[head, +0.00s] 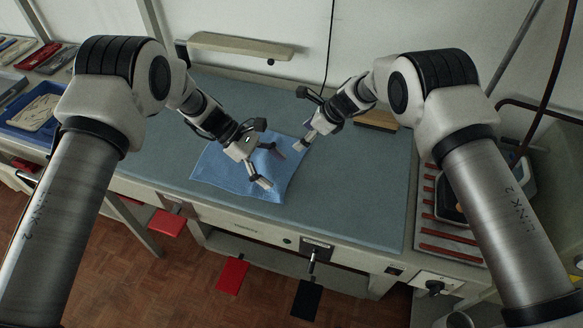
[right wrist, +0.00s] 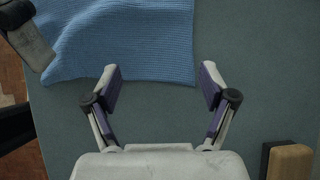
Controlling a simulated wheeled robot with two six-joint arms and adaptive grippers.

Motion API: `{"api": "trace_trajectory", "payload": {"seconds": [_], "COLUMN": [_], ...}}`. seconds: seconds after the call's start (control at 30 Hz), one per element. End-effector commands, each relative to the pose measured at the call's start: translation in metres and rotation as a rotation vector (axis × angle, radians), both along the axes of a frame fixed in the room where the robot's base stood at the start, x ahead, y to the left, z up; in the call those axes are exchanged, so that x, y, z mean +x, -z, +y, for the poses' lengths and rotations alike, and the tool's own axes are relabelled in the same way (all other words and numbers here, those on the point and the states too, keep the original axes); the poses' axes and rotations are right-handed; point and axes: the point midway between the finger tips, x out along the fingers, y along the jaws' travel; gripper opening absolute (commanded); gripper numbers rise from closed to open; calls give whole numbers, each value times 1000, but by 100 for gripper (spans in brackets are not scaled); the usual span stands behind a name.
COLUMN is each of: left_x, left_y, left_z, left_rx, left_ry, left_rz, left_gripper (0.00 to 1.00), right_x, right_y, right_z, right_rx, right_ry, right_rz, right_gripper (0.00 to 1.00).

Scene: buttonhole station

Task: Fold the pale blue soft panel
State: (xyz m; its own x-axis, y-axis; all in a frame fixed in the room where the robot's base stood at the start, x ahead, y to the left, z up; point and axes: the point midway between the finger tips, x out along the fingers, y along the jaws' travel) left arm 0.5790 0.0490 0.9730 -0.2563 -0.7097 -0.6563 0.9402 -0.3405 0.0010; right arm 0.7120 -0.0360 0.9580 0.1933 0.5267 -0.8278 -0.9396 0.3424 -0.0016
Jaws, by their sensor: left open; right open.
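The pale blue soft panel (head: 218,175) lies spread on the worktop in the head view. Its ribbed surface (right wrist: 125,40) fills the upper part of the right wrist view. My left gripper (head: 271,166) is open and low over the panel, covering part of it; whether it touches the cloth I cannot tell. My right gripper (head: 305,139) is open and empty at the panel's upper right corner. In the right wrist view its spread fingers (right wrist: 163,80) straddle the panel's near edge, with bare worktop between their bases. Part of my left gripper (right wrist: 28,38) shows at that view's upper left.
The grey-green worktop (head: 350,185) is clear to the right of the panel. A wooden block (head: 376,120) sits at the back, also at the right wrist view's lower right (right wrist: 290,162). A blue tray (head: 40,112) stands far left, and a red-striped rack (head: 450,225) stands right.

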Motion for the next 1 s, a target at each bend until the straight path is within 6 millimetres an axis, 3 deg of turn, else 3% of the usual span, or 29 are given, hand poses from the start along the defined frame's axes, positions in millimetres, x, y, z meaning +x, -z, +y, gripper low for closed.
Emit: {"api": "trace_trajectory", "payload": {"seconds": [0.13, 0.4, 1.0], "left_x": [0, 0, 0], "left_y": [28, 56, 66], "left_z": [0, 0, 0], "left_rx": [0, 0, 0], "left_ry": [1, 1, 2], "left_rz": [-1, -2, -2], "left_gripper": [83, 83, 83], "right_x": [0, 0, 0], "right_y": [29, 55, 54], "right_z": [-1, -1, -1], "right_rx": [-1, -1, -2], "right_ry": [1, 0, 0], "right_rz": [0, -2, -2], "right_gripper": [83, 83, 83]}}
